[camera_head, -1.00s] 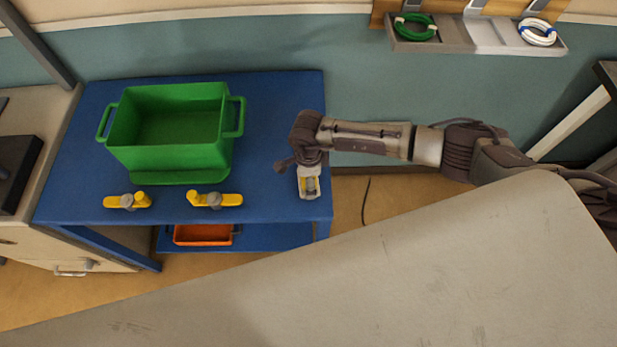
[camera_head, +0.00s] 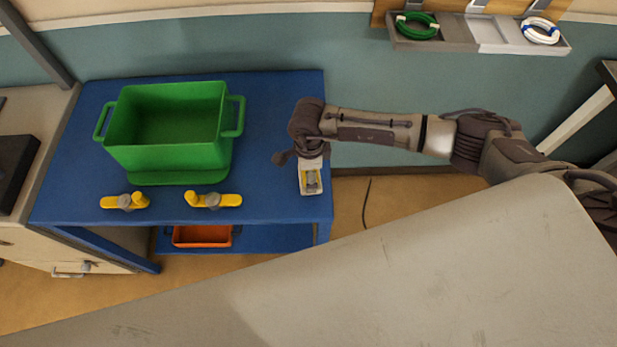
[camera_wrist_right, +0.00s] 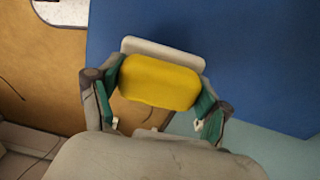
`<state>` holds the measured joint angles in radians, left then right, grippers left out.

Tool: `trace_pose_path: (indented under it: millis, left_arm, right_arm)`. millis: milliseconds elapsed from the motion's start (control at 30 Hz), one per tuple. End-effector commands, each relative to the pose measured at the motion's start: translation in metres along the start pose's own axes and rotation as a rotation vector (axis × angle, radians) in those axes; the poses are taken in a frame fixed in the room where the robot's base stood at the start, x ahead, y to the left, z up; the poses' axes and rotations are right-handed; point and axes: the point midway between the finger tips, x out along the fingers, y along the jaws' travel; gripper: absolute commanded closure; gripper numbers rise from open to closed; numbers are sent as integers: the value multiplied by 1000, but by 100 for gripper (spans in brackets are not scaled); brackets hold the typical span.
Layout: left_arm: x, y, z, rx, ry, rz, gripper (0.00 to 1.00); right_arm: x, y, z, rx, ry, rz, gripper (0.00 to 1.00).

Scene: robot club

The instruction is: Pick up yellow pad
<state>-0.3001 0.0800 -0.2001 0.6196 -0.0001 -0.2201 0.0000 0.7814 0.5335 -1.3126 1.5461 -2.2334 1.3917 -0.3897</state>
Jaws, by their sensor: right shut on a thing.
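The yellow pad (camera_wrist_right: 160,82) is a rounded block between the green-lined fingers of my right gripper (camera_wrist_right: 156,98) in the right wrist view. The fingers are shut on its two sides. A pale plate (camera_wrist_right: 150,49) shows just behind the pad; whether they touch I cannot tell. In the head view my right wrist hangs over the right edge of the blue table (camera_head: 268,155). A small pale piece with yellow in it (camera_head: 310,189) shows below the wrist, and the fingers are mostly hidden there. My left gripper is not in view.
A green bin (camera_head: 170,128) stands on the table, with two yellow-and-grey clamps (camera_head: 125,202) (camera_head: 213,200) in front of it. An orange tray (camera_head: 203,235) is on the lower shelf. A large pale surface (camera_head: 400,270) fills the foreground. The table's right part is bare.

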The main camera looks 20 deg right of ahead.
Motion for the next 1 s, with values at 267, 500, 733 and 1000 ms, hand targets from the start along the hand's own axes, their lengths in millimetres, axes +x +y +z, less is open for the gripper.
trace_pose_path:
  millis: [267, 500, 733, 1000]
  left_arm:
    - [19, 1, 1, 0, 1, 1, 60]
    - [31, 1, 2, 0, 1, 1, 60]
    - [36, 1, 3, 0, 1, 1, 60]
    - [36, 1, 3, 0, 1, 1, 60]
  right_arm:
    - [-35, 48, -22, -4, -4, -4, 62]
    - [-60, 85, -38, -2, -4, -5, 62]
    - [-74, 102, -45, -1, -4, -5, 62]
    - [-76, 105, -46, 1, -5, -5, 62]
